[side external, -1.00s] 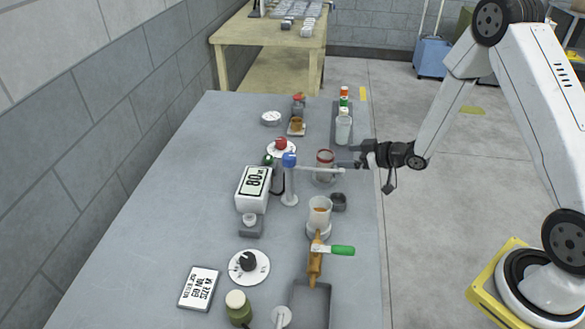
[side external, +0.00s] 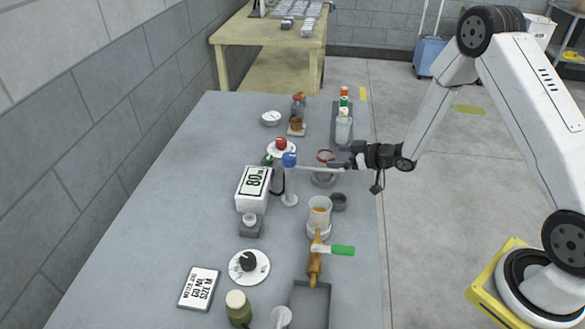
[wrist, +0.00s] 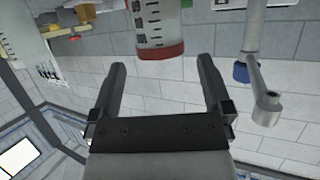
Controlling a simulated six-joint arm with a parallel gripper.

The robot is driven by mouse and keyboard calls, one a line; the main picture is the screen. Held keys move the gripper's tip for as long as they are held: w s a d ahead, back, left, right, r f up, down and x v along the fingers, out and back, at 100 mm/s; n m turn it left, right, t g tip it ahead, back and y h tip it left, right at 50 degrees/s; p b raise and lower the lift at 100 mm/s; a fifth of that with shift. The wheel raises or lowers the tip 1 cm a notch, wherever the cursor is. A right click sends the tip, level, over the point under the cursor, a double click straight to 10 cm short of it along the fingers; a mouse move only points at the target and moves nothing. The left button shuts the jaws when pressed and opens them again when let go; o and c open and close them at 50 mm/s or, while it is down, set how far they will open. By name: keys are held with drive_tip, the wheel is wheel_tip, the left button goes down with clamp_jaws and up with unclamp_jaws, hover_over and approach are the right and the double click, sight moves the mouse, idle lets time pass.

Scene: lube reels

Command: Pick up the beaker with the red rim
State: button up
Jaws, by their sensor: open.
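The beaker with the red rim (side external: 325,156) stands upright on a round grey base (side external: 323,181) near the right side of the bench, partly hidden by my gripper. In the wrist view its clear, marked wall (wrist: 158,22) appears upside down, with the red band towards my gripper. My gripper (side external: 339,165) is close to the beaker's right side in the side view. In the wrist view my gripper (wrist: 162,64) has its two fingers wide apart, with nothing between the tips. The beaker is in line with the gap; I cannot tell the exact distance.
A blue-topped stand (side external: 289,175) has a horizontal arm reaching towards my gripper. A white box marked 80 (side external: 253,188) is left of it. A beaker with orange liquid (side external: 320,212) and a dark cup (side external: 338,201) stand in front. A tray with bottles (side external: 343,130) is behind.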

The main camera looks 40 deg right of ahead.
sight(319, 155)
drive_tip(key=shift+x, duration=2.45)
drive_tip(key=shift+r, duration=0.1)
drive_tip(key=c, duration=1.3)
drive_tip(key=shift+r, duration=0.1)
drive_tip(key=s+a+r, duration=0.1)
drive_tip(key=s+r, duration=1.1)
drive_tip(key=s, duration=0.2)
drive_tip(key=shift+r, duration=0.4)
